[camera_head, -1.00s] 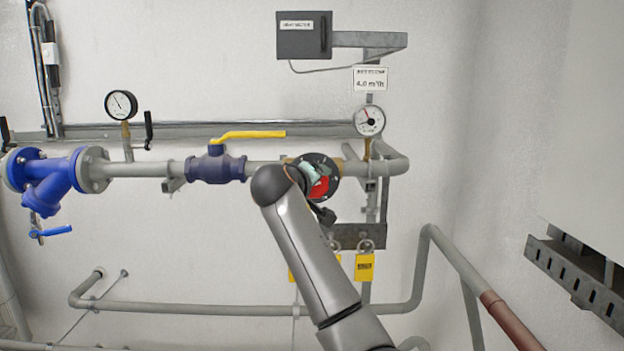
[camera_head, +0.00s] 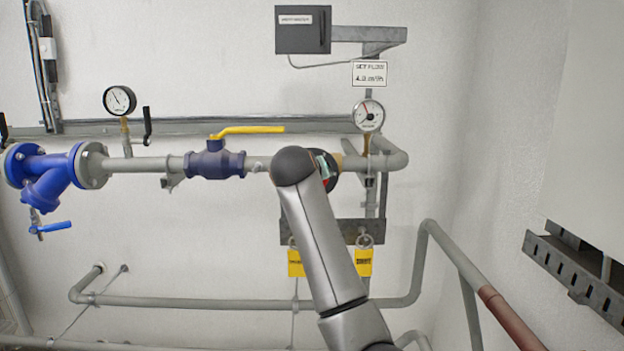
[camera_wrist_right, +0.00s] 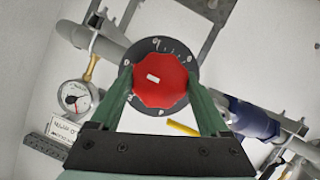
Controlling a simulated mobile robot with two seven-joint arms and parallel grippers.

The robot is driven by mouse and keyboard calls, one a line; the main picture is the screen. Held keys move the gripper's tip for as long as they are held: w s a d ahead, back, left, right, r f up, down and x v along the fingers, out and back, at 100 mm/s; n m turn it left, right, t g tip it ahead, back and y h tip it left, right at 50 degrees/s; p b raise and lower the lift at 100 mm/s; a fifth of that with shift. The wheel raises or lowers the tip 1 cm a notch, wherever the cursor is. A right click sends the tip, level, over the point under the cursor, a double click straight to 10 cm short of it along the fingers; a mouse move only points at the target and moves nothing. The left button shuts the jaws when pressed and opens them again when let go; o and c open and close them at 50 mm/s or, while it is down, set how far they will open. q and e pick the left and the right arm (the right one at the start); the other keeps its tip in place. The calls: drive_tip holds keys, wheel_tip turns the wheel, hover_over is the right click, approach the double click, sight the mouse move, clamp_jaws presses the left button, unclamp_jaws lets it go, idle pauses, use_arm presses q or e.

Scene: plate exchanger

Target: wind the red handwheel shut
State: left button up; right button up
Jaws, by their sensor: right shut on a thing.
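The red handwheel (camera_wrist_right: 160,80) sits in front of a dark round dial plate (camera_wrist_right: 150,107) with pale marks. In the right wrist view my right gripper (camera_wrist_right: 160,88) has its two green fingers on either side of the wheel, closed on its rim. A small pale mark shows on the wheel's face. In the head view my right arm covers most of the wheel, and only a sliver of red (camera_head: 327,184) shows beside the wrist. My left gripper is in neither view.
A blue valve (camera_head: 215,165) with a yellow lever (camera_head: 247,130) is on the pipe to the left. A round gauge (camera_head: 368,116) stands right of the wheel under a 4.0 sign (camera_head: 370,74). Yellow tags (camera_head: 364,262) hang below. Another gauge (camera_head: 119,100) is further left.

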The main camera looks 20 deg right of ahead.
drive_tip(key=shift+f, duration=0.1)
drive_tip(key=o, duration=1.2)
drive_tip(key=shift+b+v, duration=1.7)
drive_tip(key=shift+v, duration=4.55)
